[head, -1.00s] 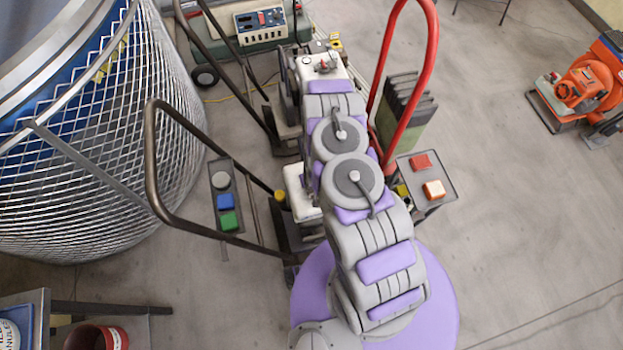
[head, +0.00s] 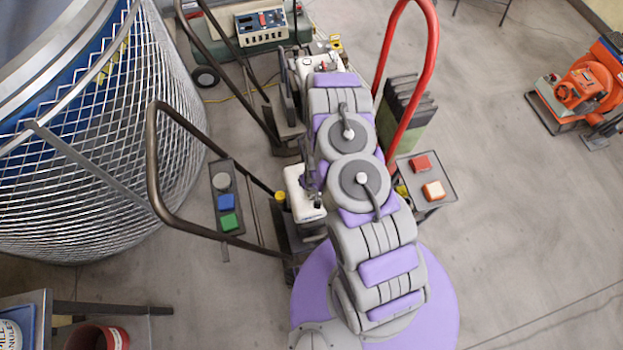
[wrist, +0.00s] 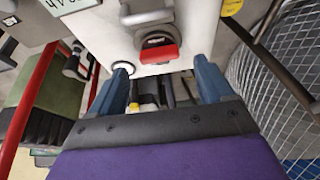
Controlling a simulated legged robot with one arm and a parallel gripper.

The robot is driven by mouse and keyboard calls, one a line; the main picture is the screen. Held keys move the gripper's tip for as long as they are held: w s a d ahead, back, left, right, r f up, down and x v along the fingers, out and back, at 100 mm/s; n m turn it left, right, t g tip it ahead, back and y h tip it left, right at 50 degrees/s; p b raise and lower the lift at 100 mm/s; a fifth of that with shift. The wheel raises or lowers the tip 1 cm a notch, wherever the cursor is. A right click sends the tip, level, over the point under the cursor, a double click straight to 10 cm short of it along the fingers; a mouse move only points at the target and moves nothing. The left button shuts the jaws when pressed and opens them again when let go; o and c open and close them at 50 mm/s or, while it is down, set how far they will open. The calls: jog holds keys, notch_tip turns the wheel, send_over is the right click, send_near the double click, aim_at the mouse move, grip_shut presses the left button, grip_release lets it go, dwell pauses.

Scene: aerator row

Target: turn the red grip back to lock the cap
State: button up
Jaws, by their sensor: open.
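The red grip (wrist: 158,53) shows in the wrist view as a short bar on a dark mount, set on the pale face of a machine (wrist: 190,30). My gripper (wrist: 162,67) has two blue fingers spread apart, with nothing between the tips. The red grip lies just beyond the tips and between them; I cannot see any contact. I cannot tell the cap apart from the dark mount behind the grip. In the head view my arm hides the gripper and the red grip, and part of a white housing (head: 318,62) shows beside the arm.
A grey handle bar (wrist: 148,15) sits just above the red grip. A red tube frame (head: 428,60) stands right of my arm, a dark bent handle (head: 152,160) left. A wire mesh tank (head: 90,160) fills the left.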

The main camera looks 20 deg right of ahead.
jog(key=p+v, duration=0.1)
jog(key=v, duration=1.3)
jog(key=shift+p, duration=0.35)
notch_tip(320, 180, up, 22)
jog(key=s+a+g+y, duration=0.1)
jog(key=s+a+g, duration=0.1)
jog(key=g, duration=0.1)
jog(key=s+d+r+g+h+b, duration=0.1)
jog(key=s+d+r+g, duration=0.1)
jog(key=s+r, duration=1.6)
jog(key=s+g, duration=0.1)
jog(key=s, duration=0.3)
jog(key=shift+r, duration=0.4)
jog(key=shift+s, duration=0.1)
